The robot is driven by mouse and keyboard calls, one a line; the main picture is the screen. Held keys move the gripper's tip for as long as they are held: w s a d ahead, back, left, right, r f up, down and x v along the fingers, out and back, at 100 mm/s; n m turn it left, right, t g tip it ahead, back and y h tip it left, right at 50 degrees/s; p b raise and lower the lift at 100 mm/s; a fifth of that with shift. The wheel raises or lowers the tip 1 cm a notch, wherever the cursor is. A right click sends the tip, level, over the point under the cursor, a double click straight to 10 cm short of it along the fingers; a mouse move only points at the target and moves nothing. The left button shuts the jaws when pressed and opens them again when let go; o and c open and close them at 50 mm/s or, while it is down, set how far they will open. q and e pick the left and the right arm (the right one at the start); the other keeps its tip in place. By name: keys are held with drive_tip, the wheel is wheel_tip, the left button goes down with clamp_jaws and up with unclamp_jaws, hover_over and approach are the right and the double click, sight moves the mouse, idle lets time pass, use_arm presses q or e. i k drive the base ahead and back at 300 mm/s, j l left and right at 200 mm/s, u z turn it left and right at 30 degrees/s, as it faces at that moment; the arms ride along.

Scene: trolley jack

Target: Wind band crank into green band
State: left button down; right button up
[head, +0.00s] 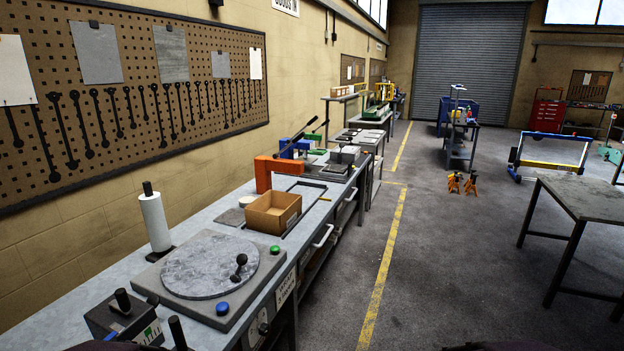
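A dark box (119,319) stands on the near end of the left workbench, at the bottom left of the head view. Its light front plate (148,334) carries a green patch, which looks like the green band. A black handle (122,300) stands up at the box, and another black handle (178,333) stands in front of it. I cannot tell which of them is the band crank. Any pointer on the plate is too small to read. Neither of my grippers shows in this view.
The workbench (93,294) also bears a round grey plate (205,262) with a black knob, a paper roll (155,222), a cardboard box (273,212) and an orange frame (264,174). The floor (450,270) right of the bench is open up to a dark table (590,200).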

sight(122, 303)
drive_tip(key=u, duration=1.4)
